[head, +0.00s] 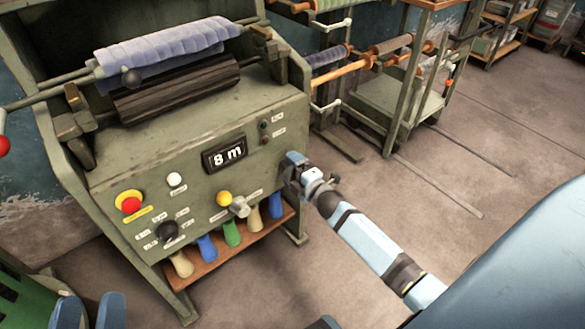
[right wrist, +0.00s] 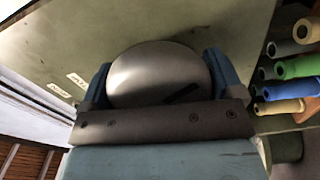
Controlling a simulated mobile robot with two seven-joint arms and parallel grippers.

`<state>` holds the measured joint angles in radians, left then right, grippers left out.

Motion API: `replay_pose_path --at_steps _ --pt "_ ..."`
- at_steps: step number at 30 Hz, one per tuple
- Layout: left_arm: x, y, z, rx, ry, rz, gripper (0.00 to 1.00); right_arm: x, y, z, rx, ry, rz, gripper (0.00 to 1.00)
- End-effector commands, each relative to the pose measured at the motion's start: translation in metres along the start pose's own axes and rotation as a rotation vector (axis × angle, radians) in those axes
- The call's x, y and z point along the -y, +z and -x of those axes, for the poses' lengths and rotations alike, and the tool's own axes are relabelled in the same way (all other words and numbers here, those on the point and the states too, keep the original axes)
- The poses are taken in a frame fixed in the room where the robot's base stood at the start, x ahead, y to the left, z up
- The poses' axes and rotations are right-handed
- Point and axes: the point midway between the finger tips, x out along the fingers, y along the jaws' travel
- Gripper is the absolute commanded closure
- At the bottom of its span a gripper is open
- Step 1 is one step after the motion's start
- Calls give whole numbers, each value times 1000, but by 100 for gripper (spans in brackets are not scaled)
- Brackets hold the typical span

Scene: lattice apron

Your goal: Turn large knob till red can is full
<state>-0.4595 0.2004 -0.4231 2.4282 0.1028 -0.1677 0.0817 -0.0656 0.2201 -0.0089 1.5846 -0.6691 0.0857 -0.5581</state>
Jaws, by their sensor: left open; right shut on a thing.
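A large round grey metal knob (right wrist: 155,72) fills the middle of the right wrist view, with a dark slot-like mark on its face. My right gripper (head: 296,168) is at the right side of the green machine's front panel (head: 110,175). Its two blue fingers are shut on the knob's sides in the right wrist view. In the head view the gripper hides the knob. A dark display (head: 224,155) on the panel reads "8 m". My left gripper (head: 89,312) is open and empty at the bottom left of the head view. I see no red can.
A fabric roll (head: 160,50) lies on top.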

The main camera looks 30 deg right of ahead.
Motion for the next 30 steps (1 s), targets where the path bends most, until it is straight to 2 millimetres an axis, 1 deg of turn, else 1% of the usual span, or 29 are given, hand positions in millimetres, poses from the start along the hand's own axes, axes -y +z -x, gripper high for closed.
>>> replay_pose_path --at_steps 12,13,14,20,23,26,29,30 --pt "0 0 0 -1 0 0 36 0 0 0 1 0 -5 37" --pt "0 0 0 -1 0 1 36 0 0 0 1 0 -5 7" --pt "0 0 0 -1 0 1 36 0 0 0 0 0 -5 0" --pt "0 0 0 -1 0 1 36 0 0 0 0 0 -5 0" --pt "0 -1 0 -1 0 1 36 0 0 4 0 -1 -5 0" --pt "-1 -5 -1 -2 -2 -2 36 0 0 14 0 -2 -6 0" --pt "0 -8 -2 -2 -6 -8 36 -1 -1 34 1 -3 -6 0" --pt "1 -9 -2 3 -10 -12 36 -1 0 43 2 -4 -6 0"
